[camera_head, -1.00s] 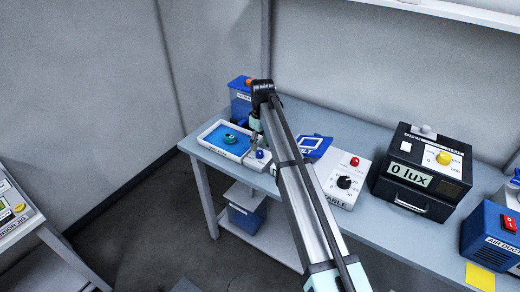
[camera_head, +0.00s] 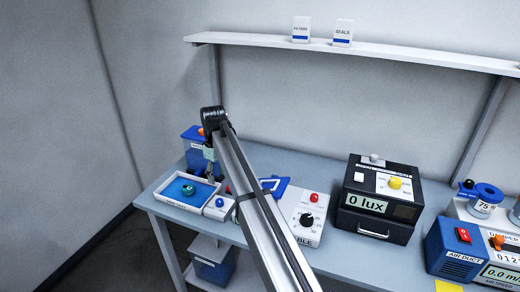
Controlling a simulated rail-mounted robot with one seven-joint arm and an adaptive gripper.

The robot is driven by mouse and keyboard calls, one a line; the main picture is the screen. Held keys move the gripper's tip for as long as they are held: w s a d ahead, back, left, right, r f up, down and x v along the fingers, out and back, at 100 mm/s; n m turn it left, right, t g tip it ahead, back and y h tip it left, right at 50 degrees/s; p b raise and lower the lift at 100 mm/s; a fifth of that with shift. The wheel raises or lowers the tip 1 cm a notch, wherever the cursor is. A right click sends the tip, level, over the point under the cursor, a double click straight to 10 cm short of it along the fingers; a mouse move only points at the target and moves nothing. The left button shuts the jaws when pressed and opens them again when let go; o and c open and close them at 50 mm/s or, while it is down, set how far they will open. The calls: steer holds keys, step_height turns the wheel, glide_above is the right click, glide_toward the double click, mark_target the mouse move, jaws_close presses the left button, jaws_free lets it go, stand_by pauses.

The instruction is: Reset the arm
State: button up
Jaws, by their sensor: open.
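My arm (camera_head: 250,195) reaches from the bottom of the head view to the left end of the workbench, with its dark elbow joint (camera_head: 211,118) uppermost. My gripper (camera_head: 211,171) hangs below that joint, beside the white tray with the blue inside. It is small and partly hidden, and I see nothing held in it. The tray (camera_head: 163,198) holds a small teal round part (camera_head: 187,189).
A blue container (camera_head: 193,150) stands behind the tray. A white box with a black knob (camera_head: 305,219), a black "0 lux" box (camera_head: 352,222) and a blue air duct box (camera_head: 449,249) stand along the bench (camera_head: 340,255). A shelf (camera_head: 400,55) runs above.

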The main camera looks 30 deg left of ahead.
steer(key=s+d+f+g+h+p, duration=0.1)
steer(key=s+d+f+h+p, duration=0.1)
steer(key=s+d+f, duration=0.7)
steer(key=s+d+f+g+h+p, duration=0.25)
steer(key=s+d+f, duration=0.25)
steer(key=d, duration=0.8)
steer(key=s+d+f+g+h+p, duration=0.1)
steer(key=s+d+f+p, duration=0.2)
steer(key=s+d+f, duration=0.6)
steer(key=s+d+f+m+y+b, duration=0.1)
steer(key=s+d+f+m+b, duration=0.1)
steer(key=s+d+f+m, duration=0.3)
steer(key=s+d+f+m+g+y+b, duration=0.1)
steer(key=s+d+f+m, duration=0.4)
steer(key=d+f, duration=0.8)
steer(key=s+d+f+m+g+y+b, duration=0.1)
steer(key=s+d+f+m+y+b, duration=0.2)
steer(key=d, duration=1.5)
step_height(320, 180, down, 7)
steer(key=s+m+b, duration=0.1)
steer(key=s+m, duration=0.2)
steer(key=m, duration=0.1)
steer(key=shift+d+r, duration=0.2)
steer(key=shift+d, duration=0.2)
steer(key=shift+y, duration=0.25)
